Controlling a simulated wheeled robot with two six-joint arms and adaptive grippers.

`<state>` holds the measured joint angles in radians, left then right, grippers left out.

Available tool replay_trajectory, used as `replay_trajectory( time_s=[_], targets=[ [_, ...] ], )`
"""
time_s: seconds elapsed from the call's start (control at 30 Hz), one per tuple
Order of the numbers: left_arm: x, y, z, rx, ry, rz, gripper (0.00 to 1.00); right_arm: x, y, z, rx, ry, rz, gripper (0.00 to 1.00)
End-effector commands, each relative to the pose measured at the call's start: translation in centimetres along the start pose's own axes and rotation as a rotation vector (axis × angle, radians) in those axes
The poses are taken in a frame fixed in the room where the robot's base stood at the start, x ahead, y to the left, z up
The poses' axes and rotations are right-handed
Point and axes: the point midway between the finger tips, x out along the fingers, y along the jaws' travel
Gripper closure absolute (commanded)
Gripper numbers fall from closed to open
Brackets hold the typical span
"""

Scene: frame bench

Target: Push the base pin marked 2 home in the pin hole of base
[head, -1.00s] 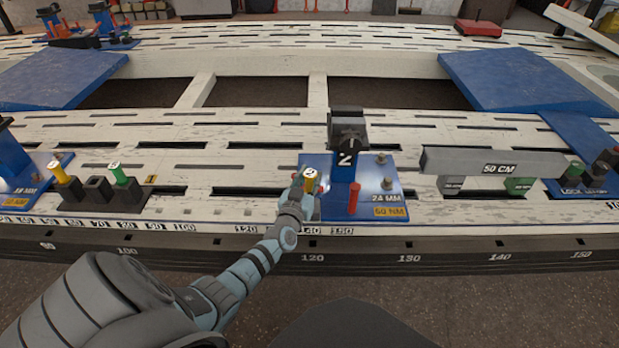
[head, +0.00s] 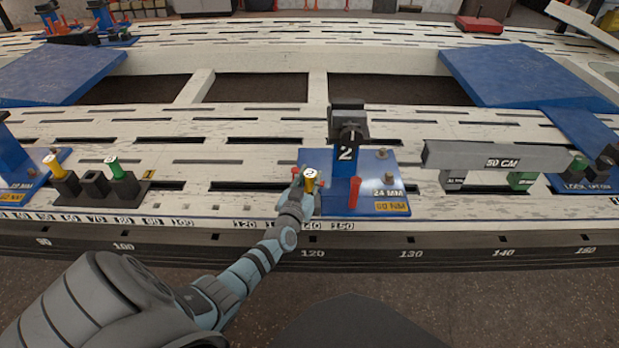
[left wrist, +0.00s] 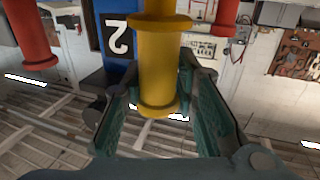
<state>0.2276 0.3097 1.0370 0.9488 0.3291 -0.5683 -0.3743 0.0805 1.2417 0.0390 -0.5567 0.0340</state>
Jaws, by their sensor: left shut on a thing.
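The yellow base pin marked 2 (head: 310,182) stands upright at the front left corner of the blue base (head: 372,205). My left gripper (head: 307,190) is shut on it, with the pin's numbered top showing above the fingers. In the left wrist view the yellow pin (left wrist: 158,65) is between the green fingers (left wrist: 160,120). The base carries a blue post marked 2 (head: 346,165) with a dark clamp on top. The pin hole is hidden by the pin and gripper, so I cannot tell how deep the pin sits. My right gripper is not in view.
A red pin (head: 354,192) stands on the base just right of my gripper, and small red knobs show beside it. A grey 50 CM bar (head: 495,160) lies to the right. A dark holder (head: 97,188) with yellow and green pins stands left. The slotted bench between is clear.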

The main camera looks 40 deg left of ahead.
Motion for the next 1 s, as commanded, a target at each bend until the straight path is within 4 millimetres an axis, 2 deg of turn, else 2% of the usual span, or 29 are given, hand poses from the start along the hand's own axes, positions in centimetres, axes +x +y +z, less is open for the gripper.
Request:
replay_trajectory(
  time_s=[0.47, 1.0],
  targets=[
    [0.0, 0.0, 1.2, -0.001, 0.001, 0.0, 1.0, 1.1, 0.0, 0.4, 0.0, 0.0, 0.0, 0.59],
    [0.1, -0.2, 2.5, 0.001, 0.001, -0.006, 1.0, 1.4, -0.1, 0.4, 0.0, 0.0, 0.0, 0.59]
  ],
)
